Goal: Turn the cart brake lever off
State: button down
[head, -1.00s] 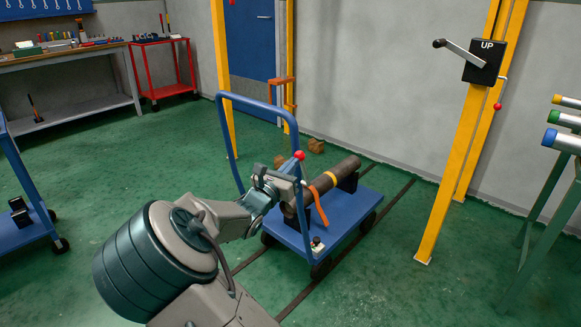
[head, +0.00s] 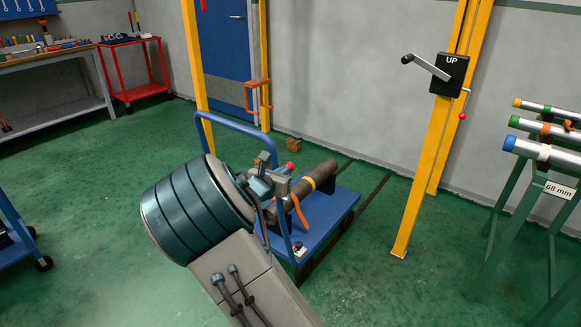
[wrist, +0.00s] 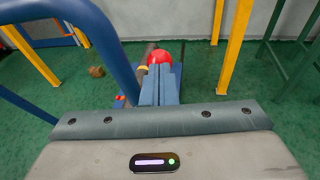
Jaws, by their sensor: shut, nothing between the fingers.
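The blue cart (head: 345,200) stands on the green floor with its tube handle (head: 235,125) on the near left side. A red ball knob (head: 290,165) shows beside the handle, close to my gripper (head: 268,185); I take it for the end of the brake lever, whose arm is mostly hidden. In the wrist view my gripper (wrist: 160,72) is shut, its two blue-grey fingers together and empty. The red knob (wrist: 160,55) shows just beyond the fingertips; whether they touch cannot be told. The handle tube (wrist: 95,35) passes close on the left.
A dark pipe (head: 320,175) with an orange strap lies on the cart. A small black fitting (head: 299,248) sits at the deck's near corner. A yellow post (head: 425,170) and a pipe rack (head: 545,190) stand to the right.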

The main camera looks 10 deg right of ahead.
jog(key=shift+w, duration=0.1)
jog(key=shift+r, duration=0.1)
jog(key=p+v, duration=0.3)
jog(key=v, duration=1.1)
jog(key=s+d+r+m+g+y+p, duration=0.1)
jog(key=s+d+r+m+g+p, duration=0.25)
jog(key=s+d+m, duration=0.35)
jog(key=s+d+r+m+g+y+p, duration=0.1)
jog(key=s+d+r+m+g+p, duration=0.25)
jog(key=s+d+m+g, duration=0.3)
jog(key=s+a+r+m+y+p, duration=0.2)
jog(key=s+r+m+y+p, duration=0.1)
jog(key=s+m, duration=0.4)
jog(key=s+a+r+m+y+p, duration=0.2)
jog(key=s+r+m+y+p, duration=0.2)
jog(key=s+r+m, duration=0.2)
jog(key=shift+s+r+m+t, duration=0.3)
jog(key=shift+s+m, duration=0.45)
jog(key=shift+s, duration=0.45)
